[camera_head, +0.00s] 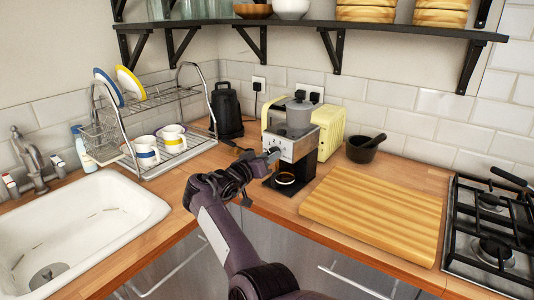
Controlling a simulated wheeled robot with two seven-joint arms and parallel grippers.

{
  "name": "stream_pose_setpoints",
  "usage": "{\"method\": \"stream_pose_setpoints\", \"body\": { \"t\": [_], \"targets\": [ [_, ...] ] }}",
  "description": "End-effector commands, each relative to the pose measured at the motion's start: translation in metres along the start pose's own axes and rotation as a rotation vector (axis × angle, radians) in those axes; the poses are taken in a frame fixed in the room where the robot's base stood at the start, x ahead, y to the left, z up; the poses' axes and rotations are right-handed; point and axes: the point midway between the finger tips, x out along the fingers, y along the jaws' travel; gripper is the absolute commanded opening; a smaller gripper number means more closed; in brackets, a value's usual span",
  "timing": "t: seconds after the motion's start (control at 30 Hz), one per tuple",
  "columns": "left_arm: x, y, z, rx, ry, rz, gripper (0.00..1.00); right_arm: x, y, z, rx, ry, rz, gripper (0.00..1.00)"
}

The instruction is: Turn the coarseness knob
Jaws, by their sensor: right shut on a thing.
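The coffee grinder (305,144), silver and black with a grey hopper on top, stands on the wooden counter in the corner. My right arm reaches up from the bottom of the picture. My right gripper (268,154) is at the left part of the grinder's front and is shut on the coarseness knob. The knob is small and mostly hidden by the gripper, so how far it is turned cannot be told. My left gripper is not in view.
A cream toaster (328,130) stands behind the grinder, and a black kettle (227,110) to its left. A dish rack (150,125) and sink (120,190) are left. A shelf (400,30) hangs above.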

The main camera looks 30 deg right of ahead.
Motion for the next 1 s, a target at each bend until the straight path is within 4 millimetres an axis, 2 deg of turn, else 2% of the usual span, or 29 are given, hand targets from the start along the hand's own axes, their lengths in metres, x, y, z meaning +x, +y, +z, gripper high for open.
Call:
{"method": "stream_pose_setpoints", "body": {
  "t": [0.4,0.97,1.0],
  "targets": [
    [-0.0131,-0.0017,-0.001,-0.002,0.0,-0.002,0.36,0.0014,0.0019,-0.0015,-0.203,-0.01,0.003,0.1],
    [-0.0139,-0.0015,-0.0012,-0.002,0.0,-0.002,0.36,0.0016,0.002,-0.0009,-0.235,-0.011,0.005,0.1],
    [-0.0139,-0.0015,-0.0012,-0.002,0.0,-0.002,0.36,0.0016,0.002,-0.0009,-0.235,-0.011,0.005,0.37]
  ]
}}
